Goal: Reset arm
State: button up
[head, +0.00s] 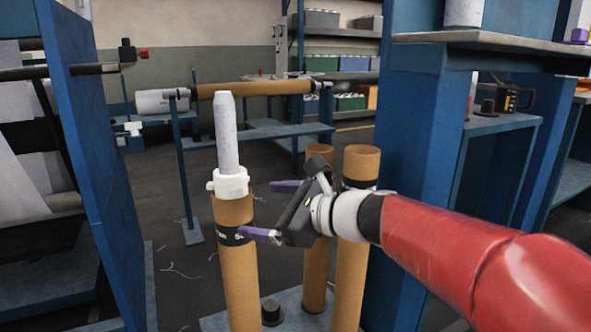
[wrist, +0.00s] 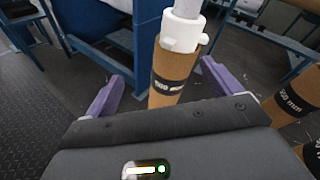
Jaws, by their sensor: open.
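My gripper (head: 262,210) is in the middle of the head view, at the end of my red arm. Its two purple fingers are spread apart, and they also show in the wrist view (wrist: 160,85). A brown cardboard tube (head: 239,275) with a black label band stands upright just left of my gripper. A white fitting and a pale rod (head: 227,135) stand in its top. In the wrist view the tube (wrist: 171,72) lies ahead, between the directions of the two fingers. Nothing is held; whether a finger touches the tube I cannot tell.
Two more cardboard tubes (head: 350,270) (head: 318,265) stand behind my gripper on a blue base (head: 215,321). A blue post (head: 420,150) rises at right, and a blue panel (head: 98,170) at left. A horizontal roll (head: 255,89) rests on a stand behind. Dark floor lies between.

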jog(key=s+d+f+n+g+h, duration=0.1)
jog(key=s+d+f+n+h, duration=0.65)
jog(key=s+d+n, duration=0.35)
jog(key=s+d+f+n+h, duration=0.6)
jog(key=s+d+f+n, duration=0.25)
jog(key=d, duration=0.55)
notch_tip(320, 180, up, 13)
jog(key=p, duration=1.3)
jog(key=shift+s, duration=0.4)
jog(key=shift+m+h, duration=0.25)
